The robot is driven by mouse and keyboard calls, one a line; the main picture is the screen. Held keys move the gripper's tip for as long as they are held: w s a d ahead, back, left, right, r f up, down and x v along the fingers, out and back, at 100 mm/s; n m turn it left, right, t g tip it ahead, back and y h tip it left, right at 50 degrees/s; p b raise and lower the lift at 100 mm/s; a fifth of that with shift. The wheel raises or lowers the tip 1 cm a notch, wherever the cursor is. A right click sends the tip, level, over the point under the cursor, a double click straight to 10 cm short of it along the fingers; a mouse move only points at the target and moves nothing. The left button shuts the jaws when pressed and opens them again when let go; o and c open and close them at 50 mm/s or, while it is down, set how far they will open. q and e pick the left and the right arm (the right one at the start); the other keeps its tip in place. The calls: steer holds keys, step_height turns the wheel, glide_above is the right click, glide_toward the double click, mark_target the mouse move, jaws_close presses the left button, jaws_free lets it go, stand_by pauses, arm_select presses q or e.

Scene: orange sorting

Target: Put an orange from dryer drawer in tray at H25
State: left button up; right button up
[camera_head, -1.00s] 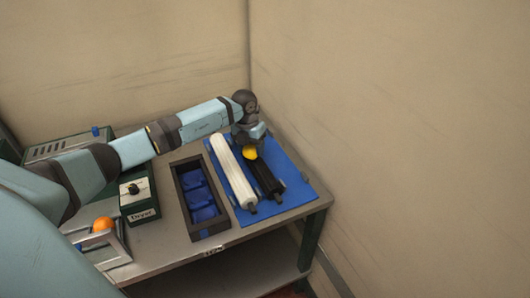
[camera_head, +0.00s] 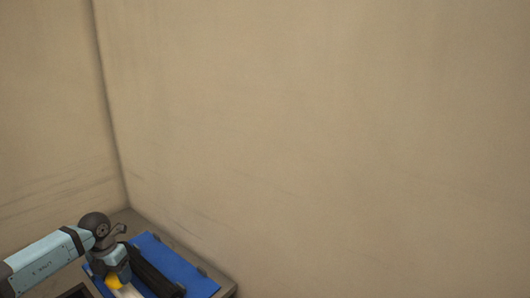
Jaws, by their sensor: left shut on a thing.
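My left gripper (camera_head: 115,276) is at the lower left, pointing down over the blue mat. It is shut on a yellow-orange round fruit (camera_head: 113,283), of which only a small part shows beneath the gripper. The fruit is above or beside a white bar (camera_head: 127,292), whose end is cut off by the lower edge; I cannot tell whether they touch. The dryer drawer and any tray label are out of view. My right gripper is not in view.
A dark box edge (camera_head: 76,292) shows at the bottom. Beige walls (camera_head: 320,140) rise behind the table (camera_head: 134,219); most of the tabletop is out of view.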

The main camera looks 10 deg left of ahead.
arm_select(q)
steer(key=s+d+r+m+p, duration=0.3)
steer(key=d+m, duration=0.5)
steer(key=m, duration=0.4)
steer(key=s+d+r+m+y+p, duration=0.1)
steer(key=s+d+r+m+p, duration=0.2)
steer(key=m, duration=0.8)
steer(key=s+d+r+m+y+p, duration=0.1)
steer(key=s+d+r+m+p, duration=0.2)
steer(key=s+d+r+m, duration=0.4)
steer(key=d+r+m, duration=0.3)
steer(key=d+m, duration=0.2)
steer(key=shift+d+m+p, duration=0.3)
